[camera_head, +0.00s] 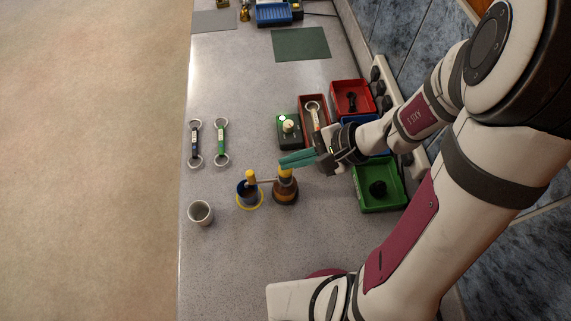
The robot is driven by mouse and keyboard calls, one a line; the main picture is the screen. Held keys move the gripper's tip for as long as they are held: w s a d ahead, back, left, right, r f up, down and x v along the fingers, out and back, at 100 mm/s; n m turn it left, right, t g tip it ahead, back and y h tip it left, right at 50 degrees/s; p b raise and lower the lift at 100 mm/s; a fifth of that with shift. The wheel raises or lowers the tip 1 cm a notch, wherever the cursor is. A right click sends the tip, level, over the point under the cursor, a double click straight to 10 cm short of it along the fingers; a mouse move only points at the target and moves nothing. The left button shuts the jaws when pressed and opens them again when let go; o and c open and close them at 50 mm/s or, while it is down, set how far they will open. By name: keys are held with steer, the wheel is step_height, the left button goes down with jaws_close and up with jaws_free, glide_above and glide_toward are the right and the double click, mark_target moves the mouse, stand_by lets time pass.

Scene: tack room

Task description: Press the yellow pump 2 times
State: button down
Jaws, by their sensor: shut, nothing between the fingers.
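The yellow pump (286,171) tops a brown bottle (285,192) standing upright on the grey counter. A thin light spout seems to reach left from it toward a blue cup with a yellow rim (250,204). My gripper (283,163) comes in from the right with its teal fingers shut and empty. Its fingertips are over the pump's top in the picture and hide part of it. I cannot tell whether they touch it. A second yellow upright piece (251,177) shows at the blue cup; its lower end is hard to make out.
A green box with a knob (289,127), a red tray (351,97) and a green tray (377,187) stand near my arm. The counter's left front is clear.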

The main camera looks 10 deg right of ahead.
steer(key=shift+f, duration=0.5)
stand_by(0.3)
steer(key=shift+r, duration=1)
step_height(320, 180, up, 6)
stand_by(0.5)
step_height(320, 180, up, 6)
glide_above(291, 170)
steer(key=shift+w+d, duration=0.1)
steer(key=shift+w, duration=0.05)
